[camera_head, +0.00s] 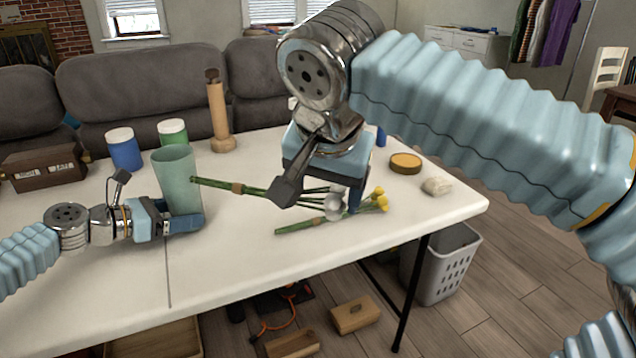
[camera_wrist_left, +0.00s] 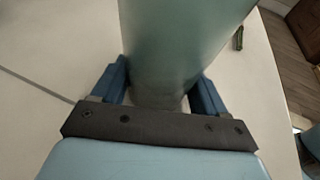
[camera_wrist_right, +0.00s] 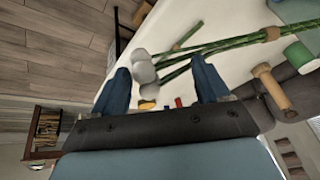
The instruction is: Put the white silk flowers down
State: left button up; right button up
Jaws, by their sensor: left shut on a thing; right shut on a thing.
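The white silk flowers (camera_head: 333,208) have green stems (camera_head: 240,187) bound by a tan band, pointing left toward the vase. My right gripper (camera_head: 338,198) is shut on them, low over the table. In the right wrist view the white heads (camera_wrist_right: 143,70) lie by one finger and the stems run between the fingers. I cannot tell whether the flowers touch the tabletop. My left gripper (camera_head: 183,218) is shut on the green vase (camera_head: 177,175), which stands upright on the table; the vase also shows between the fingers in the left wrist view (camera_wrist_left: 180,50).
Yellow flowers (camera_head: 380,200) lie on the white table (camera_head: 230,250) just in front of the white ones. A round tan-topped tin (camera_head: 405,163) and a pale lump (camera_head: 437,186) are to the right. Blue (camera_head: 124,152) and green jars, a wooden mill (camera_head: 218,115) and a brown box (camera_head: 42,165) stand behind.

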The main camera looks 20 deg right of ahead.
jog(key=w+d+f+m+g+h, duration=0.1)
jog(key=w+d+m, duration=0.2)
jog(key=w+d, duration=0.45)
jog(key=w+d+m+g+h, duration=0.15)
jog(key=w+d, duration=0.35)
jog(key=w, duration=0.5)
jog(key=shift+m+t, duration=0.35)
jog(key=shift+t, duration=0.1)
jog(key=f, duration=1)
jog(key=shift+d, duration=0.2)
jog(key=shift+f+y, duration=0.25)
jog(key=o, duration=1)
